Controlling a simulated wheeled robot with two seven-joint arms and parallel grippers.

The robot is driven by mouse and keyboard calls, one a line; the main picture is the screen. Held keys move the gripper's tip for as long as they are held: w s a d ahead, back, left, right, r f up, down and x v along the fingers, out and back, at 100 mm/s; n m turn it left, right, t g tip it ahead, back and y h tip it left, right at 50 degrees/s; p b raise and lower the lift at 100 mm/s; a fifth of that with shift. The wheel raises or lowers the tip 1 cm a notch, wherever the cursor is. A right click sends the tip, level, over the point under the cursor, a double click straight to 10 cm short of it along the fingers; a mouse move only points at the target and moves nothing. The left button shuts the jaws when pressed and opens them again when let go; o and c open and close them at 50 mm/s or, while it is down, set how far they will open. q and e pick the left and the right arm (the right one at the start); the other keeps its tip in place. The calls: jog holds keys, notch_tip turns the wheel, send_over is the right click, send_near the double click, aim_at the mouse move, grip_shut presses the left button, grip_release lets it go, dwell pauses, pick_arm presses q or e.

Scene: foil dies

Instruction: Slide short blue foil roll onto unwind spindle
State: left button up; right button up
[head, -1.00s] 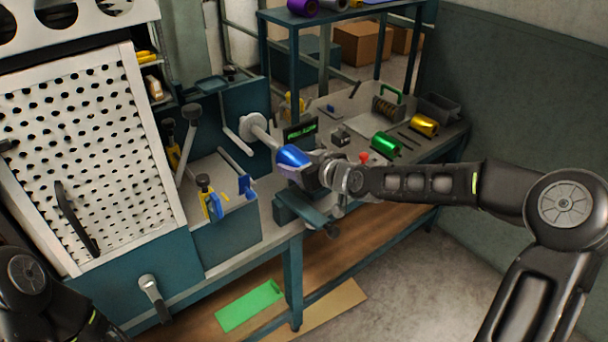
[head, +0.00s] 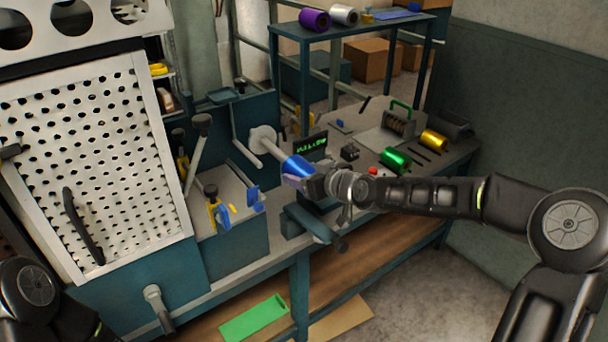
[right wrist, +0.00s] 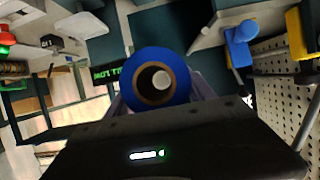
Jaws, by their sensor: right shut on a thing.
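The short blue foil roll (head: 297,167) is held by my right gripper (head: 309,177), whose jaws are shut on it. In the head view the roll lies in line with the pale unwind spindle (head: 273,149), its far end at the shaft's near end. In the right wrist view I look into the near end of the blue roll (right wrist: 133,72). A pale round spot, likely the spindle's tip, shows inside its brown core, a little off centre. How far the spindle reaches into the core is hidden. My left gripper is out of view; only part of that arm shows.
A small green-lit display (head: 311,142) stands just behind the roll. A green roll (head: 395,160) and a gold roll (head: 434,140) lie on the bench to the right. A perforated white panel (head: 85,170) and blue-yellow clamps (head: 222,213) are on the left.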

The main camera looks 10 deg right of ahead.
aim_at(276, 148)
jog(key=shift+b, duration=0.7)
dwell(1.1)
jog(key=shift+w+a+b, duration=0.3)
jog(key=shift+w+b, duration=0.05)
jog(key=shift+w, duration=0.35)
jog(key=shift+w+a+b, duration=0.3)
jog(key=shift+w+b, duration=0.05)
jog(key=shift+w, duration=0.35)
jog(key=shift+w+r, duration=0.1)
jog(key=shift+w, duration=0.2)
jog(key=shift+w+a, duration=0.3)
jog(key=shift+w, duration=0.25)
jog(key=shift+w+a, duration=0.25)
jog(key=shift+w, duration=0.25)
jog(key=shift+w+a+p, duration=0.35)
jog(key=shift+w+a, duration=0.15)
jog(key=shift+w, duration=0.8)
jog(key=shift+w+a+p, duration=0.4)
jog(key=shift+w+a, duration=0.1)
jog(key=shift+w, duration=0.75)
jog(key=shift+w+a+p, duration=0.35)
jog(key=shift+w+a, duration=0.15)
jog(key=shift+w, duration=0.8)
